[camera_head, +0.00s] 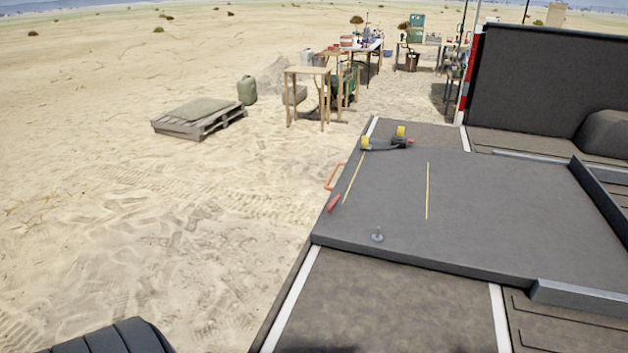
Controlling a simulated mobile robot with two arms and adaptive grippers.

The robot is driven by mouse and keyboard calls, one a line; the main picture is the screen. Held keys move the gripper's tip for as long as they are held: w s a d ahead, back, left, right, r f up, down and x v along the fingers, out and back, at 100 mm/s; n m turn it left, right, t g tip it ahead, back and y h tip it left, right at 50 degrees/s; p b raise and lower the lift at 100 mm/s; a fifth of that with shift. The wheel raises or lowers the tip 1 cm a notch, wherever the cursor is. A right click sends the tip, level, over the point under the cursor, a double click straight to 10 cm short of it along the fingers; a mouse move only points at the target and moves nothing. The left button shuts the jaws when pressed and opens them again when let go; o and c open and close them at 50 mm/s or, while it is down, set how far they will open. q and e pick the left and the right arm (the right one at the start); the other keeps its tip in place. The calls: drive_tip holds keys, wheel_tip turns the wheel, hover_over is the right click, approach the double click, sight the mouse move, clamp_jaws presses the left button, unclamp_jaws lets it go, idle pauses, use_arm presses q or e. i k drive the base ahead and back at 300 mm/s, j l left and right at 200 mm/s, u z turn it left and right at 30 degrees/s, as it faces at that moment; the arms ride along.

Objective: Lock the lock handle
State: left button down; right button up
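A grey platform (480,215) lies on a dark flat bed. At its left edge are a small red lever-like piece (333,203) and an orange-red loop handle (335,177). I cannot tell which of the two is the lock handle, or whether it is locked. Neither of my grippers shows in the head view.
A dark bar with yellow ends (385,143) lies at the platform's far left corner, and a small grey knob (377,235) stands near its front edge. A dark wall (555,80) rises behind. Open sand lies left, with a pallet (190,131) and wooden stand (307,72).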

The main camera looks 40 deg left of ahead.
sight(336, 199)
drive_tip(key=j, duration=1.4)
